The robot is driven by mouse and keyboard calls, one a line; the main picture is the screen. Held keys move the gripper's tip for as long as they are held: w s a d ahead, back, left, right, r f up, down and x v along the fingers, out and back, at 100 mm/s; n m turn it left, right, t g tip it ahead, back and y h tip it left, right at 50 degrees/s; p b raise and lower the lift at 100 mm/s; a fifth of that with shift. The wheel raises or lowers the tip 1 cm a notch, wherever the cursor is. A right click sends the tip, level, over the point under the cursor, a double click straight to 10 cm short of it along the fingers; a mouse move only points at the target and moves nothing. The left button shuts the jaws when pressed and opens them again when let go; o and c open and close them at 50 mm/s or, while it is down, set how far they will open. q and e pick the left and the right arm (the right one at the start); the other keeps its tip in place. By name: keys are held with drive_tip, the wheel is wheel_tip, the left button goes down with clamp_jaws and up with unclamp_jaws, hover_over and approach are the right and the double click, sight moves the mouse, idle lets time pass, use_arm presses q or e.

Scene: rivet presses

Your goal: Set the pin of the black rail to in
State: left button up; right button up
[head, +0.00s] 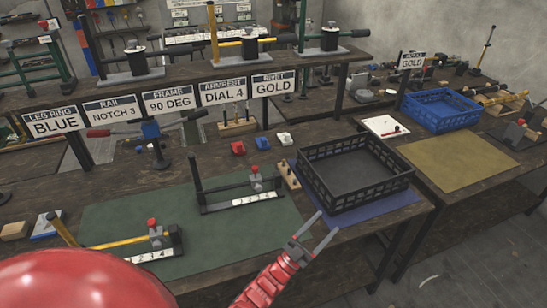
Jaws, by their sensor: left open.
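The black rail (222,188) lies on the green mat (125,212), with an upright post at its left end and a white numbered scale (258,199) near its right end. A grey slider (257,184) with a red knob (254,169) sits towards its right end. The knob may be the pin; whether it is in or out is too small to tell. My left gripper (322,227) is open and empty, with its fingers apart in front of the blue mat, to the right of and nearer than the black rail. My right gripper is not in view.
A yellow rail (122,241) with its own red knob lies on the mat's near left. A black crate (352,184) stands on a blue mat (375,208) to the right, beside a wooden block (288,178). Label signs and presses stand behind. Green mat is clear between the rails.

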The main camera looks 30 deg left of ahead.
use_arm(q)
drive_tip(key=w+a+n+y+p, duration=0.1)
drive_tip(key=w+a+n+y, duration=0.2)
drive_tip(key=w+a+y, duration=0.5)
drive_tip(key=n+g+y, duration=0.8)
drive_tip(key=n+y, duration=0.5)
approach(255, 166)
drive_tip(key=w+a, duration=0.1)
drive_tip(key=w+a+f, duration=0.1)
drive_tip(key=w, duration=0.1)
drive_tip(key=shift+w+a+f+p, duration=0.15)
drive_tip(key=shift+w+a+p, duration=0.1)
drive_tip(key=shift+p, duration=0.15)
drive_tip(key=b+x, duration=0.3)
drive_tip(key=x, duration=0.3)
drive_tip(key=shift+w+f, duration=0.1)
drive_tip(key=shift+w, duration=0.2)
drive_tip(key=shift+w+a+r+b, duration=0.25)
drive_tip(key=shift+w+a+b, duration=0.25)
drive_tip(key=shift+w+b, duration=0.25)
